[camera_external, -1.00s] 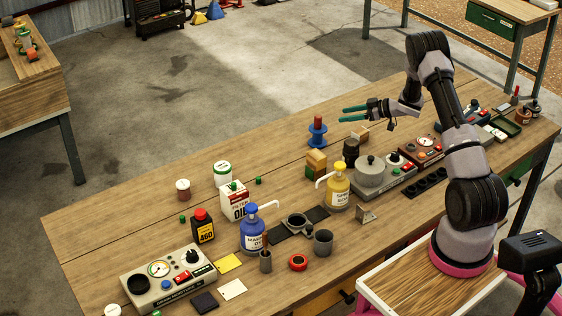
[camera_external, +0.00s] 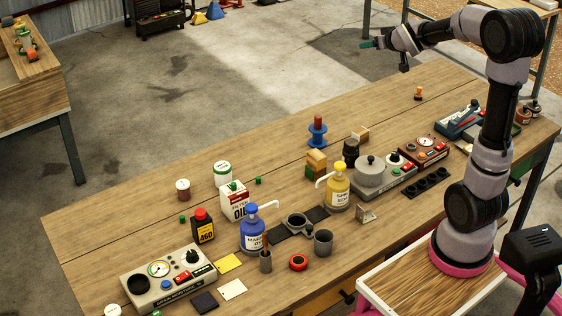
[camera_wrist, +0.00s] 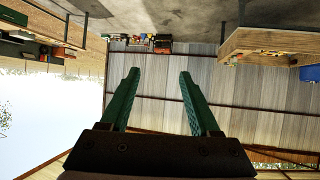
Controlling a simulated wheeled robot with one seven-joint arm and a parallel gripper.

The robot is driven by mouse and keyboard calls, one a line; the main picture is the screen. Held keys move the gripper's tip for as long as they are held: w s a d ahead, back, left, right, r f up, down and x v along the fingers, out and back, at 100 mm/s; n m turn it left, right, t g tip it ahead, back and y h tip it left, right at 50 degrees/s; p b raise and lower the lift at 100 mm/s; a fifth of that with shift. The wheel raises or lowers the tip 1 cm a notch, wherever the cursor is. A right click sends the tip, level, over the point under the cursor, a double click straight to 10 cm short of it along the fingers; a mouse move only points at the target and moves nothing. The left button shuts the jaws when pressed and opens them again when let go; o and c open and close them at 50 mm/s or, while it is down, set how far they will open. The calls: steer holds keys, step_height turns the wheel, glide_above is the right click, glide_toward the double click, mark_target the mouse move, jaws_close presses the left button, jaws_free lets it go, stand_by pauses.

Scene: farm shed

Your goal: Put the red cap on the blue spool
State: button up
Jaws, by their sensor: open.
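The blue spool (camera_external: 317,139) stands upright on the far middle part of the workbench. A red cylinder, which looks like the red cap (camera_external: 317,121), stands upright on top of it, in line with it. At this size I cannot tell how closely the two fit. My gripper (camera_external: 367,43) is raised beyond the bench's far edge, up and to the right of the spool and well apart from it. In the wrist view my gripper (camera_wrist: 157,75) has its two green fingers apart with nothing between them. That view shows neither spool nor cap.
Wooden blocks (camera_external: 316,163), a dark stacked piece (camera_external: 351,152) and a yellow pump bottle (camera_external: 338,187) stand near the spool. A blue pump bottle (camera_external: 252,232), a red ring (camera_external: 298,262) and a gauge box (camera_external: 168,278) are nearer.

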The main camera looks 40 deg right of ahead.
steer(key=s+a+g+y, duration=0.1)
steer(key=s+a, duration=0.5)
steer(key=s, duration=0.4)
steer(key=s+a+f+m+g+y, duration=0.1)
steer(key=s+a+g+y, duration=0.1)
steer(key=s+a, duration=0.4)
steer(key=s+a+g+y, duration=0.1)
steer(key=s+a, duration=0.5)
steer(key=s, duration=0.7)
steer(key=shift+s+f+m+g+y, duration=0.3)
steer(key=shift+s+f+y, duration=0.1)
steer(key=shift+y, duration=0.2)
